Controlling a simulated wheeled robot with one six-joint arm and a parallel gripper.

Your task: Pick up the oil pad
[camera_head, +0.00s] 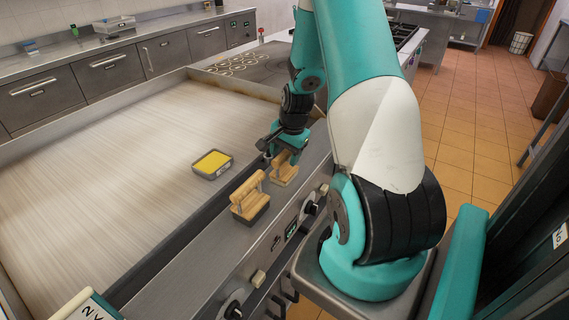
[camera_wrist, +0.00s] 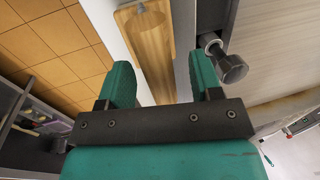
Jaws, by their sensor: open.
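Two wooden-handled pads sit on the steel ledge along the front of the grill in the head view. The nearer pad (camera_head: 249,204) has an upright wooden handle over a dark grey base. The farther pad (camera_head: 285,176) is directly below my gripper (camera_head: 279,152), which partly hides it. I cannot tell by looks which of them is the oil pad. In the wrist view, the fingers of my gripper (camera_wrist: 161,78) are apart, and a wooden pad piece (camera_wrist: 147,45) shows beyond the gap between them. Nothing is visibly held.
A small dark tray with a yellow block (camera_head: 212,160) lies on the broad pale grill plate (camera_head: 110,150). Control knobs (camera_head: 311,208) line the front panel. Several rings (camera_head: 240,63) lie on the far plate. Tiled floor (camera_head: 470,130) is open on the right.

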